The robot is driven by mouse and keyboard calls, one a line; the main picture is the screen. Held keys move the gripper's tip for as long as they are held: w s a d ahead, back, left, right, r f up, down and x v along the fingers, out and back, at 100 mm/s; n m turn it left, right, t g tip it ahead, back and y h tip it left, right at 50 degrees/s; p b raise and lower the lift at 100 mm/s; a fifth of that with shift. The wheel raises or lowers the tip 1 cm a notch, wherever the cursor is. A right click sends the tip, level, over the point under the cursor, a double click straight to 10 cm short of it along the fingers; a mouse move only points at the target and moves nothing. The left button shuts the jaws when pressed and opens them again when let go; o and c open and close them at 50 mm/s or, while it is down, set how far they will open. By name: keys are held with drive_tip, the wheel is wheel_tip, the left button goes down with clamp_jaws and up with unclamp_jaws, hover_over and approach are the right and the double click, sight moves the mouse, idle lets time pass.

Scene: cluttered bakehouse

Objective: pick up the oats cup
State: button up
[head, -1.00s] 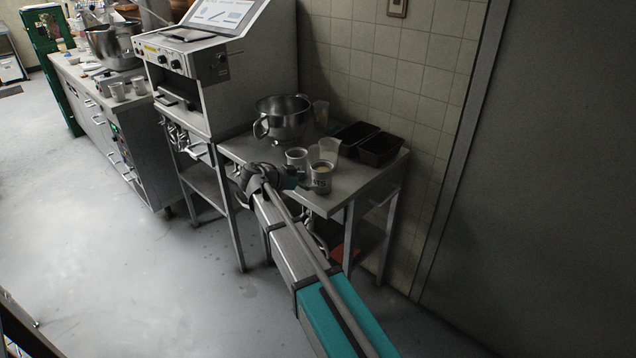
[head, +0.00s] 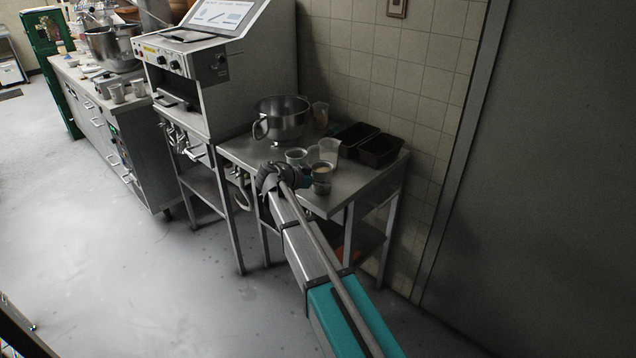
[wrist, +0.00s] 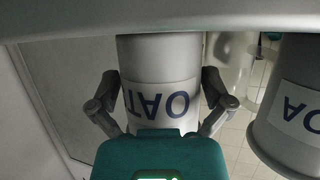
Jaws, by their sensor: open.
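A grey cup with a pale label, the oats cup (wrist: 159,75), fills the middle of the wrist view, where its lettering shows upside down as "OAT". My gripper (wrist: 159,98) is open, with one finger on each side of this cup; I cannot tell whether either touches it. In the head view the oats cup (head: 322,172) appears to be the front one on the steel table, just right of my gripper (head: 300,178). A second labelled cup (wrist: 290,120) is close by at the right of the wrist view; it appears behind my gripper in the head view (head: 296,156).
A clear container (head: 329,149) stands just behind the cups. A steel mixing bowl (head: 282,117) is farther back, with black tins (head: 380,149) at the right by the tiled wall. The steel table (head: 345,192) has a bare strip at its front right edge.

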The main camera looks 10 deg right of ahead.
idle(0.5)
drive_tip(key=c, duration=0.9)
drive_tip(key=shift+r, duration=0.15)
wheel_tip(320, 180, up, 3)
drive_tip(key=p, duration=0.3)
drive_tip(key=shift+f, duration=0.2)
drive_tip(key=s+a+r+p, duration=0.9)
drive_tip(key=a+r+p, duration=0.1)
drive_tip(key=shift+s+a, duration=0.15)
drive_tip(key=shift+s, duration=0.15)
